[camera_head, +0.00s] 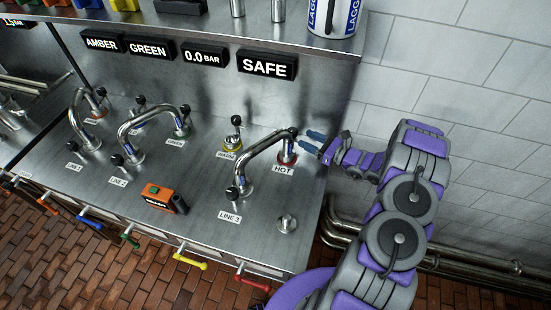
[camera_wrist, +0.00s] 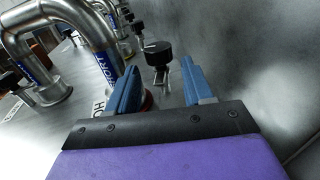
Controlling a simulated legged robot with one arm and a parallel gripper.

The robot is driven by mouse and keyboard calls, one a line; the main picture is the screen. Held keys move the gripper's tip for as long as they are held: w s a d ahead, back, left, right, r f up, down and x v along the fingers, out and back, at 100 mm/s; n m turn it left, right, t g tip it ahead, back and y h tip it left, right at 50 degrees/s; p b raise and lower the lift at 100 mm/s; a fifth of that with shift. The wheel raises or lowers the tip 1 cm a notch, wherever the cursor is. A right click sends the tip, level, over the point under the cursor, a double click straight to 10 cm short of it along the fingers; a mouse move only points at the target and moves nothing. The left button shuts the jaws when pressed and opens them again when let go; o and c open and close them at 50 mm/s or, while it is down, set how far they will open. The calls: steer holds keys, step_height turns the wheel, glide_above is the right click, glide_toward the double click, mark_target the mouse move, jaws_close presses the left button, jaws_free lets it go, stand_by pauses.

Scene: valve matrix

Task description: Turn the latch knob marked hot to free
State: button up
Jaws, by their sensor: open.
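The hot latch knob (camera_head: 293,132) is a small black knob at the pipe end above the red ring (camera_head: 287,159) and the HOT label (camera_head: 283,170). In the wrist view the black knob (camera_wrist: 158,48) stands on a metal stem, framed between my two blue fingers and beyond their tips. My gripper (camera_head: 305,139) is open and empty, to the right of the knob. The fingers also show in the wrist view (camera_wrist: 160,68). The left finger partly hides the red ring and label there. I cannot tell whether either finger touches the knob.
The bent LINE 3 pipe (camera_head: 258,155) stands just left of my gripper. A yellow-ringed valve (camera_head: 232,143) is farther left. A sign reads SAFE (camera_head: 267,65). An orange device (camera_head: 163,196) lies on the steel bench. The tiled wall (camera_head: 460,90) is to the right.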

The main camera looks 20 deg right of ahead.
steer(key=p+v, duration=0.1)
steer(key=v, duration=0.9)
steer(key=s+a+r+n+g, duration=0.5)
steer(key=a+r+n+g, duration=0.2)
steer(key=a, duration=0.5)
steer(key=s+a+r+n+g+y, duration=0.1)
steer(key=s+a+r+n+g, duration=0.4)
steer(key=a+r, duration=0.5)
steer(key=shift+a+r+n+g+p, duration=0.15)
steer(key=shift+a+n+g+p, duration=0.25)
steer(key=shift+a+n+g, duration=0.8)
